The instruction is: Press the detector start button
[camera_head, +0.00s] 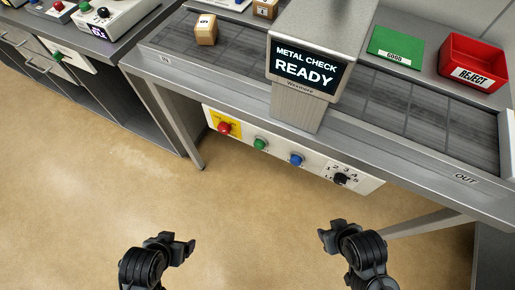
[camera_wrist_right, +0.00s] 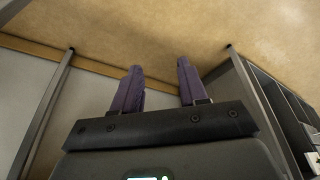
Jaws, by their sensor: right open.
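The metal detector (camera_head: 308,65) stands over the conveyor, and its screen reads "METAL CHECK READY". A white control panel (camera_head: 280,158) hangs on the front below the belt. It carries a red button on a yellow plate (camera_head: 225,128), a green button (camera_head: 261,144), a blue button (camera_head: 296,159) and a black rotary knob (camera_head: 341,179). The small button labels are unreadable. My left gripper (camera_head: 178,246) is low at the left, apart from the panel; its finger opening is unclear. My right gripper (camera_head: 327,236) is below the panel; its purple fingers are apart and empty in the wrist view (camera_wrist_right: 160,75).
A wooden block (camera_head: 206,30) sits on the belt near "IN". A green "GOOD" mat (camera_head: 396,46) and red "REJECT" bin (camera_head: 472,62) lie behind the belt. Another bench (camera_head: 90,45) with buttons stands at left. Table legs (camera_head: 180,125) flank open floor.

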